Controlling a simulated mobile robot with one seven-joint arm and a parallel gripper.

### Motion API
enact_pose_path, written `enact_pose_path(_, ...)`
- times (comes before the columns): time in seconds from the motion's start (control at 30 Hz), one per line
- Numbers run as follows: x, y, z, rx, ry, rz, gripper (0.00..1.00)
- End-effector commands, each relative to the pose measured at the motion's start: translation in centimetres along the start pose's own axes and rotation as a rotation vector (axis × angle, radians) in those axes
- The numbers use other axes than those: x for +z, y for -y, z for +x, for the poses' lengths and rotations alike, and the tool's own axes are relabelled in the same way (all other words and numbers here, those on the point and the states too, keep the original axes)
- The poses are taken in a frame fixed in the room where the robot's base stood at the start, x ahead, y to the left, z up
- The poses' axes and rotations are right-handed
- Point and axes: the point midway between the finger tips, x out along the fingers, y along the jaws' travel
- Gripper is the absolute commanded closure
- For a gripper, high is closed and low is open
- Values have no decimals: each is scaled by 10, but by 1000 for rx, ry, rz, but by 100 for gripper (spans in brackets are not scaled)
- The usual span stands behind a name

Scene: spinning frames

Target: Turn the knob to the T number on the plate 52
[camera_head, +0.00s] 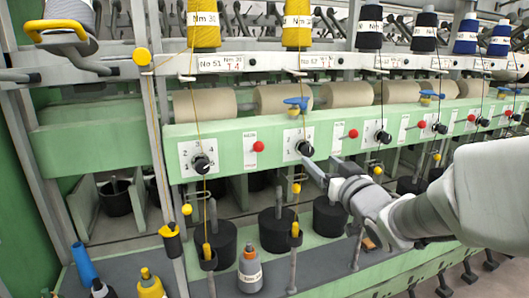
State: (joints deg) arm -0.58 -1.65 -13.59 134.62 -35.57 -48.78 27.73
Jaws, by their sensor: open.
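My gripper (322,168) comes in from the right, open, with its fingertips close below and right of a black knob (305,148) on a white dial plate. Whether they touch it cannot be told. Nothing shows between the fingers. Above this knob, a white label plate (321,62) on the upper rail seems to read No 52, with a small red T number I cannot read surely. To its left, another plate (220,63) reads No 51, above another black knob (201,163) on a dial plate with small numbers. The pointer of the knob near my gripper is unclear.
The green machine beam (222,134) carries red buttons (258,147) and more knobs to the right. A blue-topped yarn tensioner (296,103) sits above the knob. Vertical threads run past the beam. Black cylinders (277,230) and upright spindles stand below.

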Motion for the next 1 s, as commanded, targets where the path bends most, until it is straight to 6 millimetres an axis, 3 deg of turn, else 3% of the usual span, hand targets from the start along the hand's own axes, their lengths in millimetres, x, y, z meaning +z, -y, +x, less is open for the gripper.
enact_pose_path(0.1, 1, 0, 22, -2, 2, 0, 30)
enact_pose_path(0.33, 1, 1, 53, -1, 2, 0, 30)
enact_pose_path(0.77, 0, 0, 63, 0, 1, 0, 30)
enact_pose_path(0.8, 0, 0, 63, 0, 1, 0, 32)
enact_pose_path(1.0, 0, 0, 62, 0, 1, 0, 68)
